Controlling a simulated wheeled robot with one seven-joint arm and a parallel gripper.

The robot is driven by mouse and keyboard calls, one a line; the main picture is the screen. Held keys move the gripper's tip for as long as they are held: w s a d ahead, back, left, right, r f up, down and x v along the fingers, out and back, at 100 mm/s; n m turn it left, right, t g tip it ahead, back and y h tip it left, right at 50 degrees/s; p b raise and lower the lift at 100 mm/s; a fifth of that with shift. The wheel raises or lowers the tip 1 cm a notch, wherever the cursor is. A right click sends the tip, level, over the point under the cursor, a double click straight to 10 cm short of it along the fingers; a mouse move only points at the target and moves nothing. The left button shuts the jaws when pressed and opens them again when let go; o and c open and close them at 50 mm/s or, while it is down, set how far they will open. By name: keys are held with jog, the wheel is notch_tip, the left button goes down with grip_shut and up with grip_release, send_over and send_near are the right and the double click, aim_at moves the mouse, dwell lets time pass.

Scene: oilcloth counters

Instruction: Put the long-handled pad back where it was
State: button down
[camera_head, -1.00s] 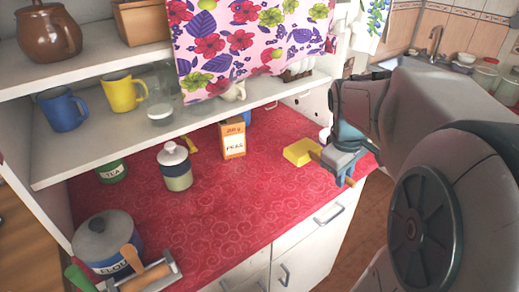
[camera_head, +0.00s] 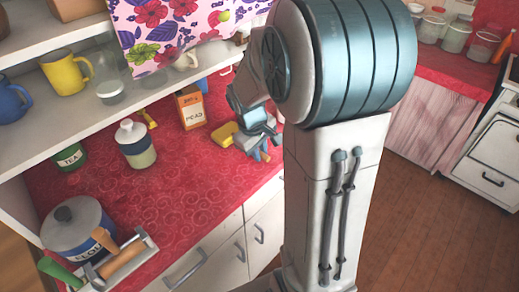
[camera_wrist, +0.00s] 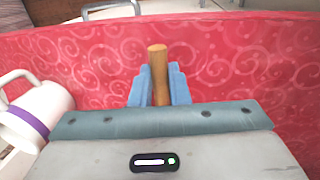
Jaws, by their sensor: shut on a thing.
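The long-handled pad shows in the head view as a yellow block (camera_head: 223,135) over the red counter, right of and nearer than the orange box. My gripper (camera_head: 260,143) is to the right of the yellow block and is shut on the pad's wooden handle. In the wrist view the handle (camera_wrist: 158,72) stands between the blue fingers (camera_wrist: 159,88). The yellow block is hidden there. I cannot tell whether the pad touches the counter (camera_head: 190,190).
An orange box (camera_head: 190,107) and a lidded jar (camera_head: 136,143) stand left of the pad. A pot (camera_head: 77,228) and a tray with wooden-handled tools (camera_head: 122,262) are at the front left. A shelf (camera_head: 110,118) overhangs the back. A white mug (camera_wrist: 35,115) shows in the wrist view.

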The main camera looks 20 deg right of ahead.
jog(key=c, duration=1.8)
grip_release()
jog(key=shift+f, duration=0.15)
jog(key=o, duration=0.4)
jog(key=shift+r, duration=0.55)
notch_tip(320, 180, up, 11)
jog(key=s+a, duration=0.1)
jog(key=a, duration=0.1)
jog(key=shift+s+a+f+m+t+y, duration=0.45)
jog(key=shift+s+a+m, duration=0.45)
jog(key=shift+s, duration=1.35)
jog(key=shift+s+a+f+m+t+y, duration=0.25)
jog(key=shift+s+a+f+m, duration=0.3)
jog(key=shift+s+a, duration=1.2)
jog(key=shift+s+a+f+m+t+y, duration=0.4)
jog(key=shift+s+m, duration=0.35)
jog(key=shift+s, duration=2.05)
